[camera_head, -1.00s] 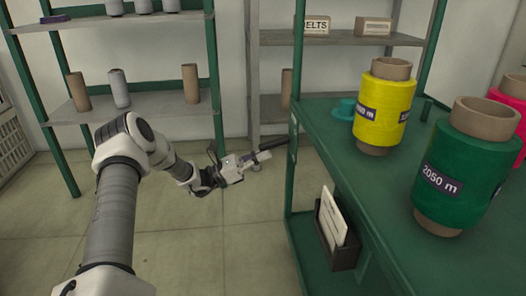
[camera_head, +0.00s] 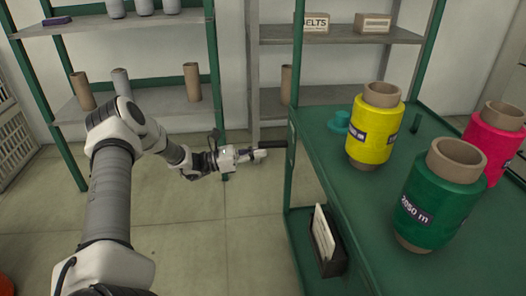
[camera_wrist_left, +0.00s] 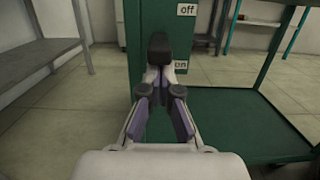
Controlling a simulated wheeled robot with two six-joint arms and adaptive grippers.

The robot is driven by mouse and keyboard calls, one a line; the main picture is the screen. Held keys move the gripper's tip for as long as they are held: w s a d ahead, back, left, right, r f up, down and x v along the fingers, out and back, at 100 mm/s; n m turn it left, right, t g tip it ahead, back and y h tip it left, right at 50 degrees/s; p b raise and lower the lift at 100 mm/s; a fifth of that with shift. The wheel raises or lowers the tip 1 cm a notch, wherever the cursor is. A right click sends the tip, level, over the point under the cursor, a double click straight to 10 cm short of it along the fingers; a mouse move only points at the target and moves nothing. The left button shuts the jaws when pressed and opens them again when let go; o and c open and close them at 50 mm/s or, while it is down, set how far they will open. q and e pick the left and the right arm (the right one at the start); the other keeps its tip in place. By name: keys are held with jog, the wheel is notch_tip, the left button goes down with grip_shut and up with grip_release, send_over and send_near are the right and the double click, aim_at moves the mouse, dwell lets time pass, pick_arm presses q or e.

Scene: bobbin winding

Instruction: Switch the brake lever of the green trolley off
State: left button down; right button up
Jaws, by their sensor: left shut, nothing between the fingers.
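The green trolley (camera_head: 345,190) stands at the right in the head view. In the left wrist view the lever (camera_wrist_left: 158,45) is a dark block in front of a green panel, with an "off" label (camera_wrist_left: 187,9) above right and an "on" label (camera_wrist_left: 181,65) lower right. My left gripper (camera_head: 260,155) is shut and empty, its tips (camera_wrist_left: 160,78) just below the lever's end. Whether they touch it I cannot tell. My right gripper is not in view.
Yellow (camera_head: 375,130), green (camera_head: 437,200) and pink (camera_head: 495,142) thread cones stand on the trolley top with a small teal piece (camera_head: 339,121). A dark box with cards (camera_head: 328,240) sits on the lower level. Shelves (camera_head: 150,105) stand behind; the floor left of the trolley is clear.

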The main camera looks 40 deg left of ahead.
pick_arm(q)
notch_tip(320, 180, up, 2)
jog(key=g+y+p, duration=0.1)
jog(key=g+p, duration=0.1)
jog(key=p, duration=0.3)
jog(key=shift+s+r+y, duration=0.1)
jog(key=shift+r+y, duration=0.05)
jog(key=shift+y, duration=0.25)
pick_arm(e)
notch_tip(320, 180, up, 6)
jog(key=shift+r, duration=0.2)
pick_arm(q)
jog(key=s+a+f+p, duration=0.1)
jog(key=s+a+f, duration=0.2)
jog(key=s+a, duration=0.4)
jog(key=shift+s+f, duration=0.3)
jog(key=shift+s, duration=0.55)
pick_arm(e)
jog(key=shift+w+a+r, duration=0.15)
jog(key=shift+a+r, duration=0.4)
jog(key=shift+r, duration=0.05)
